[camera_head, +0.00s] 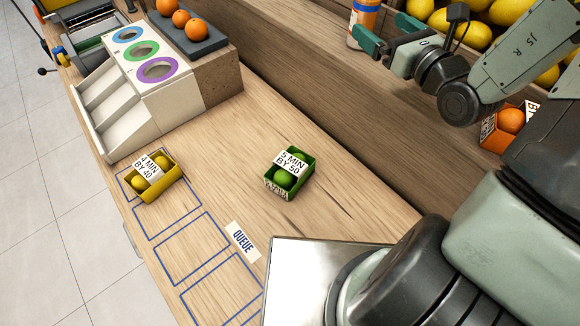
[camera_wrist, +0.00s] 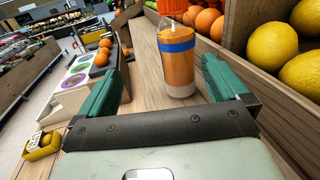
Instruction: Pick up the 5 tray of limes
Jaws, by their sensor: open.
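The green tray of limes (camera_head: 289,172) stands on the wooden counter near the middle of the head view. Its label reads "5 MIN BY 50", and green limes show under the label. It does not show in the wrist view. My gripper (camera_head: 385,42) is at the upper right of the head view, away from the tray. In the wrist view my gripper (camera_wrist: 170,88) has its two green fingers wide apart. Nothing is between them; an orange bottle (camera_wrist: 177,55) stands beyond them.
A yellow tray (camera_head: 154,178) labelled "4 MIN BY 40" sits in a blue-outlined square at left. A white unit with coloured rings (camera_head: 140,60) stands behind. An orange tray (camera_head: 505,127) is at right. Wooden bins of yellow fruit (camera_head: 470,30) stand at the back. Counter around the green tray is clear.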

